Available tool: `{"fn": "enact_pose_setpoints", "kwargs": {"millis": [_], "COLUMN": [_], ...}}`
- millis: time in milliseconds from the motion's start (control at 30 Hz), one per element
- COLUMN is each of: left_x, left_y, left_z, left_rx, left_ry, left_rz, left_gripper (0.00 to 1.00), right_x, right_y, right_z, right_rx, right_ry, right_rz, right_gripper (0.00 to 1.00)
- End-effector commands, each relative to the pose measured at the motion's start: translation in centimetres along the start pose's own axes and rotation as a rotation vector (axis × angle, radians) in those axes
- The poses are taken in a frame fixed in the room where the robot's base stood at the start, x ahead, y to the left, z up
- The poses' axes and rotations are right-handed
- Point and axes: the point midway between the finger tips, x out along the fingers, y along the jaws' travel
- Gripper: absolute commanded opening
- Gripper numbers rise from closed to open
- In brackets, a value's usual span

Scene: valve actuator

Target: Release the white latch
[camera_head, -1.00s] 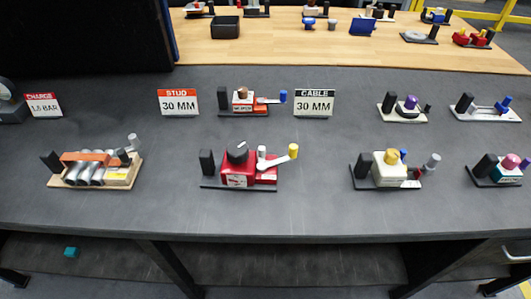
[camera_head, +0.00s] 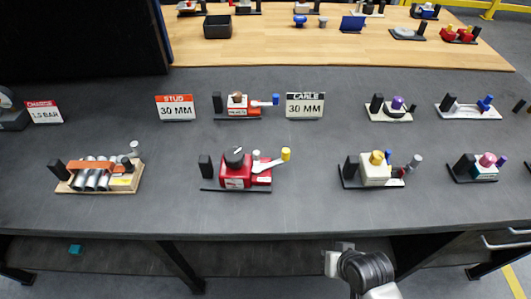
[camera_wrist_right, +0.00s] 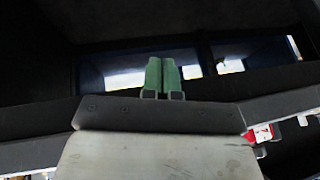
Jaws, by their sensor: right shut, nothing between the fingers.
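A red device (camera_head: 236,175) sits mid-table on a black base. It has a black dial (camera_head: 234,157), a small white peg (camera_head: 256,155) and a white lever (camera_head: 268,166) with a yellow knob (camera_head: 286,154). Other white parts show on other devices, so I cannot tell for certain which is the white latch. My right gripper shows in the right wrist view with its two green fingers (camera_wrist_right: 161,75) shut together and empty. In the head view my right arm comes in at the bottom, at the table's front edge, well apart from the devices. My left gripper is not in view.
A device with silver cylinders (camera_head: 97,179) stands left, and a cream device (camera_head: 375,170) right. Behind are a white-and-red device (camera_head: 238,106), a STUD sign (camera_head: 176,108) and a CABLE sign (camera_head: 305,105). The table's front strip (camera_head: 250,215) is clear.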

Motion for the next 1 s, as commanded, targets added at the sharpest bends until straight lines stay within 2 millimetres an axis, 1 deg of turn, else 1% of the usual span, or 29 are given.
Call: {"fn": "enact_pose_setpoints", "kwargs": {"millis": [33,233,267,300,467,533,700,833,1000], "left_x": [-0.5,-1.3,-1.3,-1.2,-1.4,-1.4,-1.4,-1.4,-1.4], "left_y": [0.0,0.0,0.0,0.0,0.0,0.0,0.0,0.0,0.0], "left_z": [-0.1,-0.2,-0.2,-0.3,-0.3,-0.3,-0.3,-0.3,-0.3], "left_rx": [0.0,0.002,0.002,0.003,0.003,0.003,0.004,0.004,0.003], "left_ry": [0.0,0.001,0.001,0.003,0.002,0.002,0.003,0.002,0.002], "left_rz": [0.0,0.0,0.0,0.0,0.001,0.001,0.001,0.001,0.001], "left_gripper": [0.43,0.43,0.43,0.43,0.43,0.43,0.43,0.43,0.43], "right_x": [-2.0,-8.1,-8.1,-7.8,-8.4,-7.9,-7.8,-7.9,-7.9], "right_y": [-0.7,-3.0,-3.4,-4.3,-7.6,-8.6,-10.2,-10.6,-10.7], "right_z": [-1.0,-3.4,-4.1,-5.2,-9.3,-10.9,-14.6,-16.4,-16.8], "right_rx": [0.001,0.006,0.028,0.081,0.299,0.411,0.673,0.804,0.845], "right_ry": [0.016,0.056,0.074,0.104,0.187,0.202,0.206,0.195,0.188], "right_rz": [-0.013,-0.058,-0.083,-0.135,-0.357,-0.452,-0.665,-0.763,-0.792], "right_gripper": [0.0,0.0,0.0,0.0,0.0,0.0,0.0,0.0,0.0]}}
